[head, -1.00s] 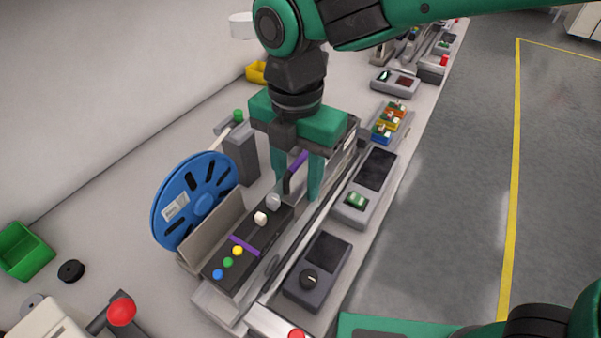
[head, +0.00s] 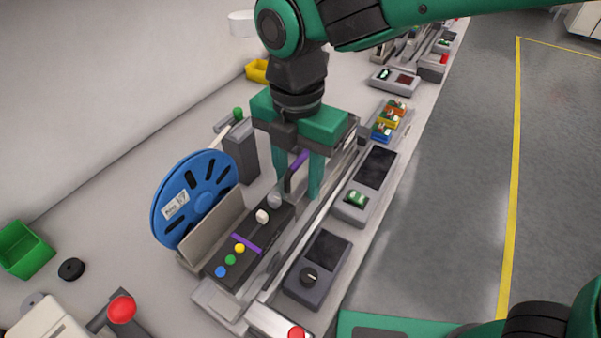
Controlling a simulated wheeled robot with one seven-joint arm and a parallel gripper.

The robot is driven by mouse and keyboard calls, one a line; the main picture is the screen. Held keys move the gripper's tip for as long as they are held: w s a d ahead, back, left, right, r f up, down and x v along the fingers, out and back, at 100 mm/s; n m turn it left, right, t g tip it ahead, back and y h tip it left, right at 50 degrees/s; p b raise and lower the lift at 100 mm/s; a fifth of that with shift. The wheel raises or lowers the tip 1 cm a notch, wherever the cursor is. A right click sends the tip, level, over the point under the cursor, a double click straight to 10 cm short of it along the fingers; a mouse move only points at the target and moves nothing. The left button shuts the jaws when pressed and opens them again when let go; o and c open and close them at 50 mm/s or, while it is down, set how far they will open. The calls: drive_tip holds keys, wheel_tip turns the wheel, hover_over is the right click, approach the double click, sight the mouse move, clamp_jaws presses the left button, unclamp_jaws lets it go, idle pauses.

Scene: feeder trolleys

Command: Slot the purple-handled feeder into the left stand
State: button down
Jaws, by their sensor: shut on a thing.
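The purple-handled feeder (head: 222,252) is a dark, long body with a purple stripe, coloured buttons and a blue reel (head: 194,199) at its left side. Its purple handle (head: 299,161) stands up near the far end. My gripper (head: 298,192) is shut on this handle, with one green finger on each side. The feeder lies lengthwise along a grey stand (head: 222,303) with metal rails. I cannot tell how far it is seated, as my gripper and the feeder hide part of the stand.
Dark-screened control boxes (head: 317,270) and (head: 366,186) line the right edge of the bench. A tray of coloured parts (head: 388,121) is farther back. A red knob (head: 122,310) and a green bin (head: 25,250) are at the left. Floor is clear at right.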

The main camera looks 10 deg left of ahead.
drive_tip(key=shift+w+d+r, duration=0.1)
drive_tip(key=shift+w+d, duration=0.15)
drive_tip(key=shift+w, duration=0.35)
drive_tip(key=shift+w+d, duration=0.2)
drive_tip(key=shift+w, duration=0.4)
idle(0.5)
drive_tip(key=c, duration=1.1)
unclamp_jaws()
drive_tip(key=shift+o, duration=0.6)
drive_tip(key=shift+s, duration=0.1)
